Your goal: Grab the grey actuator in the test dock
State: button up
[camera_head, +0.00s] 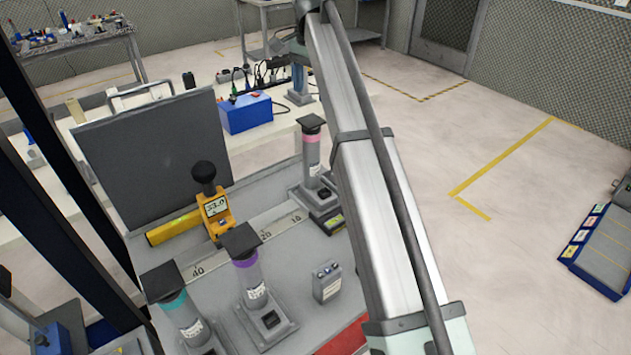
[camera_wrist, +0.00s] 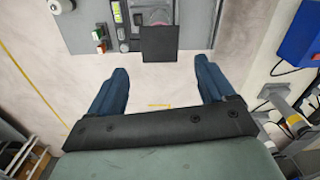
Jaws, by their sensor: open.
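Three grey cylindrical actuators with black square caps stand upright in grey docks on the bench in the head view. One has a pink band (camera_head: 311,153), one a purple band (camera_head: 250,278) and one a teal band (camera_head: 183,314). I cannot tell from the pictures which dock is the test dock. My gripper (camera_wrist: 160,65) is open and empty in the wrist view, its two blue fingers apart.
A yellow gauge (camera_head: 215,212) with a black knob stands between the actuators, by a dark upright panel (camera_head: 155,155). A small grey box (camera_head: 326,283) sits on the bench. A blue box (camera_head: 245,113) stands behind. Open floor lies right.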

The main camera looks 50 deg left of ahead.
aim_at(311, 133)
notch_tip(311, 133, down, 14)
jog(key=shift+s+r, duration=0.1)
jog(key=shift+r, duration=0.15)
dwell(0.5)
jog(key=shift+c, duration=0.3)
jog(key=shift+r, duration=0.1)
grip_shut()
